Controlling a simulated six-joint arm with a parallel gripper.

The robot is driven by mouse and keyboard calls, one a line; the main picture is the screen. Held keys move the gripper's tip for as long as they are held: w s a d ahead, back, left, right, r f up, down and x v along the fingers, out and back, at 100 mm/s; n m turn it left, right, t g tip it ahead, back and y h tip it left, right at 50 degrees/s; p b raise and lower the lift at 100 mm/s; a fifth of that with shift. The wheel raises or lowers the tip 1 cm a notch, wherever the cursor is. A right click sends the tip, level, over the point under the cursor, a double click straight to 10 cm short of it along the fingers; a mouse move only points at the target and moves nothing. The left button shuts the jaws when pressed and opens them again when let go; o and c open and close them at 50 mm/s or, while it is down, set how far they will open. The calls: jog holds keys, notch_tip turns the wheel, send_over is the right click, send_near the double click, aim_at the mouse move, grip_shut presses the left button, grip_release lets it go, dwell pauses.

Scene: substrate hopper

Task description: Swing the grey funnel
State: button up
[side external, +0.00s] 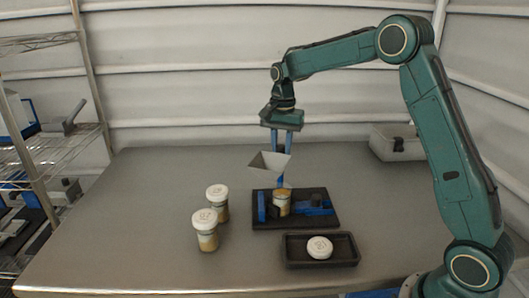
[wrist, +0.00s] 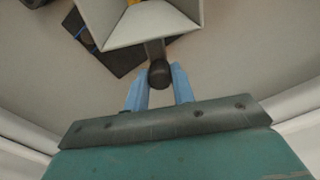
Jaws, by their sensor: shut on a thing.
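The grey funnel (side external: 269,162) is square and wide-mouthed, and hangs in the air above the dark fixture base. In the wrist view the funnel (wrist: 150,37) fills the top middle, with a handle ending in a dark knob between my fingers. My gripper (side external: 281,170) points down with its blue fingers shut on that handle; the fingers also show in the wrist view (wrist: 159,80). An open jar (side external: 281,204) with brown contents stands in the fixture (side external: 295,222), below the funnel and slightly to its right. Whether the funnel's spout touches the jar is hard to tell.
Two jars with white lids (side external: 205,230) (side external: 217,203) stand left of the fixture. A black tray (side external: 345,261) in front holds a loose white lid (side external: 319,247). A grey case (side external: 397,143) sits at the back right. The table's left side is clear.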

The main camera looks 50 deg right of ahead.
dwell(0.3)
jog(key=shift+n, duration=2.3)
jog(key=o, duration=0.7)
jog(key=shift+r, duration=3.5)
